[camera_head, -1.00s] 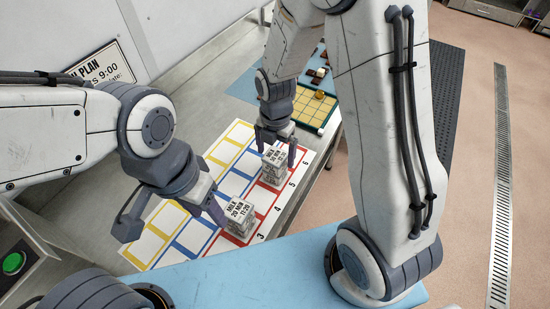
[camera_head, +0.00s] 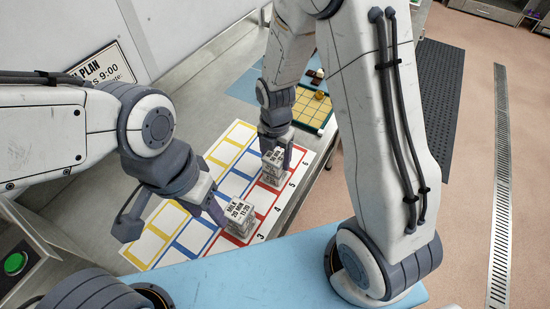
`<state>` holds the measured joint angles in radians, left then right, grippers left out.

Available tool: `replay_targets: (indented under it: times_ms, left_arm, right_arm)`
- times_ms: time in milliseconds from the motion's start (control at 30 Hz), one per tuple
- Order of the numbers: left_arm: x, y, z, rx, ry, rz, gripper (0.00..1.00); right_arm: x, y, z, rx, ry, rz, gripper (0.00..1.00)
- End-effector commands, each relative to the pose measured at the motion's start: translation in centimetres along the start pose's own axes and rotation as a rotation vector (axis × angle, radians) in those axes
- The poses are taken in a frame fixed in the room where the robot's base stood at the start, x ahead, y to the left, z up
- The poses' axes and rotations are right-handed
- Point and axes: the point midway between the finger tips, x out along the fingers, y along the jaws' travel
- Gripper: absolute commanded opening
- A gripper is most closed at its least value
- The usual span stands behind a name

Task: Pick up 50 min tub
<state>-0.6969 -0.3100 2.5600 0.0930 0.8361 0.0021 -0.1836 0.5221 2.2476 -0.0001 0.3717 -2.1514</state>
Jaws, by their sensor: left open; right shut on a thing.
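My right gripper (camera_head: 274,150) is shut on a small white tub (camera_head: 273,158) with dark print, in the far part of the card's red column. The print on this tub is too small to read surely. More pale tub surface shows directly below it (camera_head: 269,178), and I cannot tell whether the two touch. A nearer tub (camera_head: 239,213), labelled "MILK 20 MIN 11:20", stands in the red column close to number 3. My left gripper (camera_head: 174,214) is open and empty, with one finger just left of that nearer tub.
The white card (camera_head: 160,238) has yellow, blue and red boxes, numbered along its right edge. A green button (camera_head: 15,263) is at the left. A blue surface (camera_head: 240,270) lies in front. Most card boxes are empty.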

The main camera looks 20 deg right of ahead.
Motion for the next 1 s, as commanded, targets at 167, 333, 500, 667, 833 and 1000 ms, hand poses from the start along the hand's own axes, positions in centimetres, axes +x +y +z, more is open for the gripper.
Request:
replay_targets:
  times_ms: [167,333,500,667,833,1000]
  left_arm:
    - [0.5,0.0,0.0,0.0,0.0,0.0,0.5]
    - [1.4,-0.1,0.1,0.001,0.0,0.0,0.5]
    - [2.2,-0.2,0.1,0.001,0.0,0.0,0.5]
    - [2.7,-0.2,0.1,0.001,0.0,0.0,0.5]
    - [3.0,-0.2,0.2,0.002,0.0,0.0,0.5]
    - [2.3,-0.2,0.1,0.001,0.0,0.0,0.5]
  right_arm:
    - [-1.4,0.1,0.1,0.0,-0.003,0.005,0.1]
    - [-4.4,-0.9,0.2,0.005,-0.004,0.006,0.1]
    - [-6.6,-4.9,0.4,0.006,-0.004,0.005,0.1]
    - [-8.6,-8.1,0.7,0.007,-0.004,0.004,0.1]
    - [-10.1,-10.4,0.8,0.004,-0.003,0.002,0.1]
    - [-11.4,-11.5,0.8,0.001,-0.001,0.0,0.1]
